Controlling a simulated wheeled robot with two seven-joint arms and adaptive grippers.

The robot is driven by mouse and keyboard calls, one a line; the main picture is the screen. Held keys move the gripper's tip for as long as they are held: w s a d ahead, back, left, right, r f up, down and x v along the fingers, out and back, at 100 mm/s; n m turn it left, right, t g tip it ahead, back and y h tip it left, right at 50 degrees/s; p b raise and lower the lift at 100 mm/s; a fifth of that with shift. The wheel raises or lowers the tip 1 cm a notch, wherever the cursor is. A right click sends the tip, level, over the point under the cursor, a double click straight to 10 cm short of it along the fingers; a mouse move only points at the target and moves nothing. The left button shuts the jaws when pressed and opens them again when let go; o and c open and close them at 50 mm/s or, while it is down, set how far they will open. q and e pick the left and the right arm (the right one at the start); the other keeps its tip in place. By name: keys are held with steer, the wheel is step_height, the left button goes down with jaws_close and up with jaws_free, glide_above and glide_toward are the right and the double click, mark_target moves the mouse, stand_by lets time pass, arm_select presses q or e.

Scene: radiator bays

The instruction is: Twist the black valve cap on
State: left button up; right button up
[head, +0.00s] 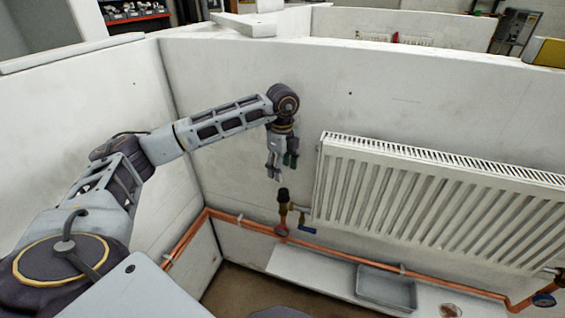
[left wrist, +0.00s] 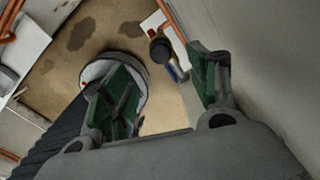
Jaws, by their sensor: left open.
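The black valve cap (head: 283,194) sits upright on top of the brass valve (head: 283,212) at the lower left of the white radiator (head: 420,195). My left gripper (head: 278,172) points down just above the cap, apart from it, open and empty. In the left wrist view the cap (left wrist: 160,50) shows as a dark round top beyond and between the two green-padded fingers (left wrist: 155,90). Whether the cap is fully seated cannot be told. My right gripper is not in view.
Copper pipes (head: 340,254) run along the low wall under the radiator. A grey tray (head: 386,288) lies on the white ledge (head: 310,273) below. A blue-handled valve (head: 307,227) is close to the right of the brass valve. White walls stand behind and to the left.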

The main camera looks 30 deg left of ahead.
mark_target(282, 190)
arm_select(q)
step_height(282, 190, down, 9)
steer(key=shift+f, duration=1.15)
steer(key=shift+c, duration=0.3)
steer(key=c, duration=1)
steer(key=shift+s+f, duration=0.1)
steer(key=shift+f, duration=0.1)
steer(key=shift+c, duration=0.2)
steer(key=shift+m, duration=0.3)
